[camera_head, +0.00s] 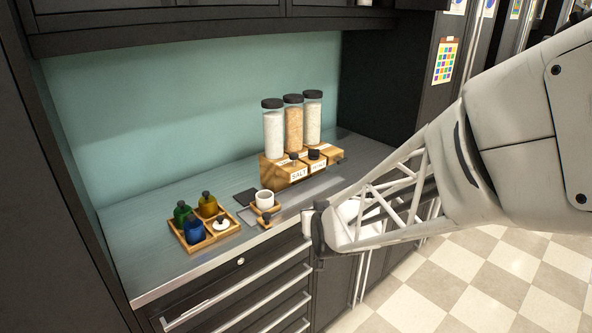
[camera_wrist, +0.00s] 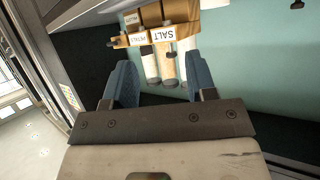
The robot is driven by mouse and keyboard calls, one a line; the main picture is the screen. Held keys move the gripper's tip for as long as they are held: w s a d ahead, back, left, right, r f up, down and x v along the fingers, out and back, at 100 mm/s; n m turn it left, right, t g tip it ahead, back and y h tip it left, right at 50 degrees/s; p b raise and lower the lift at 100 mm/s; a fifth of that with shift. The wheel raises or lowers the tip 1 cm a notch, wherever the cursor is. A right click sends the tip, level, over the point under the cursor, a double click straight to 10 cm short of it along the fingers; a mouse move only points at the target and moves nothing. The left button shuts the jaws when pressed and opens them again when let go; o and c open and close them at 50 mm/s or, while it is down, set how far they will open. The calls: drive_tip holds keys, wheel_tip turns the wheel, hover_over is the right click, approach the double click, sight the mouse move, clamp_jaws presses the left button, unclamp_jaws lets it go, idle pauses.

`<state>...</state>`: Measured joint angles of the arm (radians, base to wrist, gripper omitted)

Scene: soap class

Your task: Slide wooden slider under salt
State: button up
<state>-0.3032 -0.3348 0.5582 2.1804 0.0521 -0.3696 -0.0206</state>
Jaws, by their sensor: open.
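The wooden slider (camera_head: 277,208) is a small wooden piece at the counter front, carrying a white cup (camera_head: 265,198), with a dark knob on its front. The SALT label also shows upside down in the wrist view (camera_wrist: 178,33). My gripper (camera_head: 318,228) is near the counter's front edge, right of the slider and apart from it. In the wrist view its two blue fingers (camera_wrist: 161,68) are spread, with nothing held; the slider is not identifiable there.
Three black-lidded jars (camera_head: 294,125) stand on the dispenser block. A metal strip (camera_head: 315,188) runs along the counter front. A wooden tray (camera_head: 187,246) with bottles stands at left. Drawers with long handles (camera_head: 240,298) lie below the counter edge.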

sight(267, 217)
drive_tip(key=w+a+f+t+y, duration=0.1)
drive_tip(key=a+f, duration=0.1)
drive_tip(key=a, duration=0.2)
drive_tip(key=w+a+f+n+t+y, duration=0.1)
drive_tip(key=a+f+t, duration=0.1)
drive_tip(key=a+f, duration=0.1)
drive_tip(key=w+a+f+t+y, duration=0.1)
drive_tip(key=a+f, duration=0.1)
drive_tip(key=a, duration=0.3)
drive_tip(key=shift+w+a+f+n, duration=0.1)
drive_tip(key=shift+w+f+n, duration=0.2)
drive_tip(key=shift+w, duration=0.15)
drive_tip(key=shift+x, duration=3.8)
drive_tip(key=shift+r, duration=0.2)
clamp_jaws()
